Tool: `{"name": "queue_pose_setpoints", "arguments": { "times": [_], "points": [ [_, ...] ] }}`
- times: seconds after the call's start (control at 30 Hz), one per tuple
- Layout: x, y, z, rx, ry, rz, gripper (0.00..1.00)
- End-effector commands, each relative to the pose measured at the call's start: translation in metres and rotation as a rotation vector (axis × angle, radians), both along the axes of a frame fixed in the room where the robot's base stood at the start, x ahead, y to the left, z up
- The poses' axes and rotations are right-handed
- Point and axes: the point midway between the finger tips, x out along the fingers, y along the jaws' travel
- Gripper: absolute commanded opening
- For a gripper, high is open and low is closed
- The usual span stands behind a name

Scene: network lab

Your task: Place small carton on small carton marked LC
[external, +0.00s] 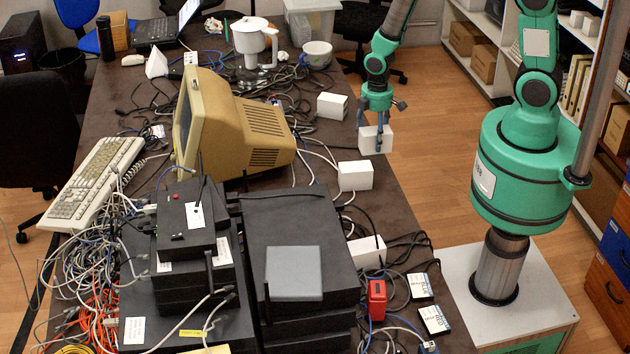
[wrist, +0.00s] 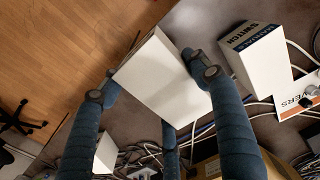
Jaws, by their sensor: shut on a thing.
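My gripper (external: 377,120) is shut on a small white carton (external: 371,141) and holds it up near the table's right edge. In the wrist view the fingers (wrist: 152,82) press on opposite sides of this carton (wrist: 160,85). Several similar white cartons lie on the table in the external view: one left of the held one (external: 331,106), one below it in the picture (external: 355,176), and one further toward the front (external: 364,252). The wrist view shows a carton marked SWITCH (wrist: 262,78) and one with lettering ending in VERS (wrist: 300,101). No LC mark is readable.
A beige monitor (external: 230,120) stands left of the cartons, with loose cables around them. Black equipment (external: 300,225) is stacked in front. A red box (external: 377,298) and two labelled boxes (external: 420,286) (external: 434,320) lie at the front right. Wooden floor lies beyond the table's right edge.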

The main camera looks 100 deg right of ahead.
Motion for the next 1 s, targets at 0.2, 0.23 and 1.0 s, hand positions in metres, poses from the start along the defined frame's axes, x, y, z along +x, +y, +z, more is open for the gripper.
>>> {"name": "queue_pose_setpoints", "arguments": {
  "times": [0.2, 0.23, 1.0],
  "points": [
    [0.001, -0.001, 0.012, -0.001, -0.002, 0.000, 0.30],
    [0.001, -0.001, 0.015, -0.001, -0.002, 0.000, 0.30],
    [0.011, 0.022, 0.129, 0.000, 0.000, 0.004, 0.30]
  ]
}}
